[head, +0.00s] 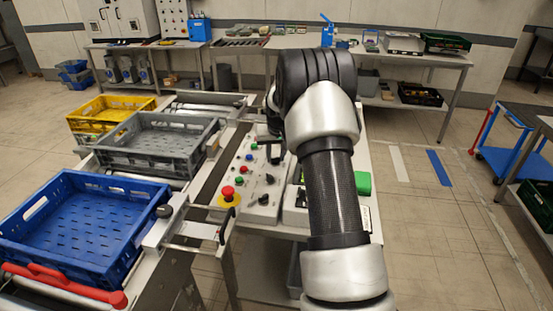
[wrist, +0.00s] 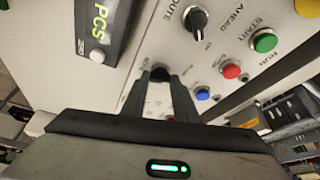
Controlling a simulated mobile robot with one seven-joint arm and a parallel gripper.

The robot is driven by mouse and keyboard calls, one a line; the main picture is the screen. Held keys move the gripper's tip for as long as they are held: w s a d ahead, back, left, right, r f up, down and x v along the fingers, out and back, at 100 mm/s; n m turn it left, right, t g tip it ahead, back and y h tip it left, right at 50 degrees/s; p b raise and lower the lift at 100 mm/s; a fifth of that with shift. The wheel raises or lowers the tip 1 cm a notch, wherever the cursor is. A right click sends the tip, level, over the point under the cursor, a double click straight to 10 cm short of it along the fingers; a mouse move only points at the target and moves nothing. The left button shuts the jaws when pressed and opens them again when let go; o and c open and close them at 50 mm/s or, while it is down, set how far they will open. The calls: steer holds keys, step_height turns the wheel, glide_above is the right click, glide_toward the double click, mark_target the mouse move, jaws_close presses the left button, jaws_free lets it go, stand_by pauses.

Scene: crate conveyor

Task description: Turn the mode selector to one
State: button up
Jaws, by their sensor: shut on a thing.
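My gripper (wrist: 160,82) points at a pale control panel (wrist: 215,60) in the wrist view. Its two dark fingers are shut on a black selector knob (wrist: 160,73), which shows between the fingertips. The label and pointer of this knob are hidden or too small to read. Another black selector knob (wrist: 195,20), with a white pointer line and lettering ending in "OUTE", sits above and to the right, apart from the fingers. In the head view, the control panel (head: 245,180) stands beside the conveyor, and my arm hides part of it.
A red button (wrist: 231,71), a blue button (wrist: 203,94) and a green button (wrist: 265,41) lie right of the fingers. A black counter box marked PCS (wrist: 105,25) is at upper left. A red mushroom button (head: 228,193) and a blue crate (head: 135,262) stand left of my arm.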

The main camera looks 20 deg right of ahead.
steer(key=m, duration=0.2)
steer(key=m+h, duration=0.1)
steer(key=shift+w+a+m+b, duration=0.1)
steer(key=shift+a+m+b, duration=0.2)
steer(key=shift+m, duration=0.1)
steer(key=m+g+h, duration=0.1)
steer(key=m, duration=0.1)
steer(key=shift+w+m, duration=0.1)
steer(key=shift+m, duration=0.2)
steer(key=m+g, duration=0.1)
steer(key=m, duration=0.2)
steer(key=m+g+h+p, duration=0.1)
steer(key=m, duration=0.2)
steer(key=shift+w+a, duration=0.15)
steer(key=shift+w, duration=0.05)
steer(key=o, duration=1.1)
steer(key=shift+c, duration=0.2)
steer(key=v, duration=1.7)
steer(key=shift+w+a+r+p, duration=0.15)
steer(key=shift+w+a+p, duration=0.05)
steer(key=shift+p, duration=0.1)
